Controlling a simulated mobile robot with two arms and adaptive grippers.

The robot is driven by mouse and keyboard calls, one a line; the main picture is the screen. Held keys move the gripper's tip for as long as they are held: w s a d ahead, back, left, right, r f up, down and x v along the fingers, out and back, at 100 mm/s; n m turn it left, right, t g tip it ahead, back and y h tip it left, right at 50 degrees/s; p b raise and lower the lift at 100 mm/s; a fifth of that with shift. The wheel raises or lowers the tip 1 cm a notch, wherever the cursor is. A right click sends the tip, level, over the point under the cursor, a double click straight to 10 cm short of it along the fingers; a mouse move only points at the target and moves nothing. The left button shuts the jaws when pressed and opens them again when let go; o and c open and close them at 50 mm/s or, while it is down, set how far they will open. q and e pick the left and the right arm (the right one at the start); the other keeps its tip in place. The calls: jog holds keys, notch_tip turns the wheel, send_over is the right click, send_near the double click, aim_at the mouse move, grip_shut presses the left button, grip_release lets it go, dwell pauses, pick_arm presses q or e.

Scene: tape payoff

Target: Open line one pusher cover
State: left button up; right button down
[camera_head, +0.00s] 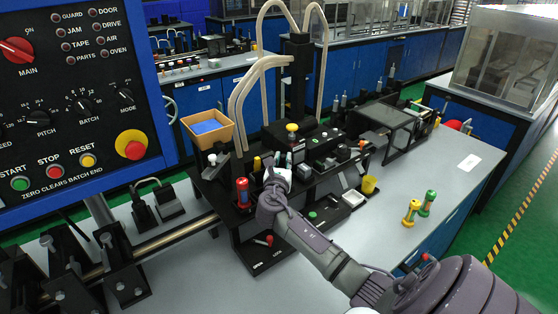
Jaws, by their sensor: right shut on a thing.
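My right gripper (277,180) comes in from the lower right and reaches over the middle of a black bench machine (238,215). It is shut on a small part of this machine, which the fingers mostly hide. I cannot tell for certain which part is the pusher cover or whether it is open. A red-tipped lever (263,241) sits on a black plate with small lettering at the machine's front. A red cylinder (242,193) stands upright just left of the gripper. My left gripper is not in view.
A control panel (75,100) with knobs and buttons fills the left. A cardboard-coloured bin (208,127) stands behind the machine. Black brackets (120,265) line a rail at lower left.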

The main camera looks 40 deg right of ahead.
jog(key=c, duration=1.1)
grip_release()
jog(key=shift+o, duration=0.2)
jog(key=v, duration=1.2)
jog(key=shift+a, duration=0.1)
